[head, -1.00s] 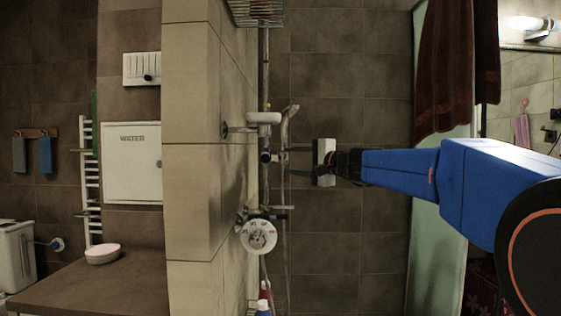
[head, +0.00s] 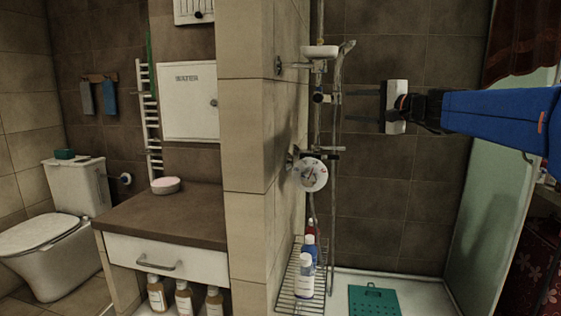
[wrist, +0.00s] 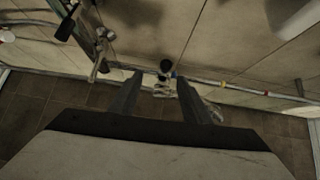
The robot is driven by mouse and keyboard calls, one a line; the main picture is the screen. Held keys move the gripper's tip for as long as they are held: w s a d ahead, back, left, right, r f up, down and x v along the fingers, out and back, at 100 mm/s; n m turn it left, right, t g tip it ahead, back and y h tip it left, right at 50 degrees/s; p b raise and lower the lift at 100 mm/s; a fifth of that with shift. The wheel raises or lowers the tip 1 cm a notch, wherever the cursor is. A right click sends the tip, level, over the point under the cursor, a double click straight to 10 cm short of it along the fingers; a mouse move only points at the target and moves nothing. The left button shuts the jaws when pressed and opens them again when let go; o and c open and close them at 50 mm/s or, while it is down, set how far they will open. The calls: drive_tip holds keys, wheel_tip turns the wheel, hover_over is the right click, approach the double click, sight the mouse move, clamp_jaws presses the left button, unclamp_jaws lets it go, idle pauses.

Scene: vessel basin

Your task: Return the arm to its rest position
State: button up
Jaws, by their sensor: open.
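My blue arm (head: 500,115) reaches in from the right edge of the head view, roughly level. My gripper (head: 345,106) points left, its two dark fingers apart with nothing between them. The pale gripper body (head: 396,105) is behind the fingers. The fingertips appear close to the shower hose and rail in the head view; I cannot tell whether they touch. In the wrist view my gripper (wrist: 158,76) also shows as two spread, empty fingers, with shower fittings beyond them.
The shower rail (head: 319,130) and dial (head: 314,175) are left of my gripper. Bottles (head: 305,275) stand on a wire rack (head: 287,285). A green mat (head: 374,300) lies below. A glass panel (head: 497,200) is at right. A tiled wall corner (head: 247,150) stands left.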

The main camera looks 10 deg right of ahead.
drive_tip(key=s+a+f+n+g+h, duration=0.1)
drive_tip(key=s+a+f+n+g, duration=0.25)
drive_tip(key=s+f, duration=0.65)
drive_tip(key=s+a+f+n+g+h, duration=0.1)
drive_tip(key=s+a+f+n+g, duration=0.3)
drive_tip(key=s+f, duration=0.6)
drive_tip(key=s+d+f+n+g+h, duration=0.1)
drive_tip(key=s+d+f+n+h, duration=0.1)
drive_tip(key=s+f, duration=0.7)
drive_tip(key=s+d+f+n+g+h, duration=0.2)
drive_tip(key=s+d+f+h, duration=0.2)
drive_tip(key=s+f, duration=0.6)
wheel_tip(320, 180, down, 3)
drive_tip(key=shift+d+f, duration=0.15)
drive_tip(key=shift+d, duration=0.25)
drive_tip(key=shift+n, duration=0.25)
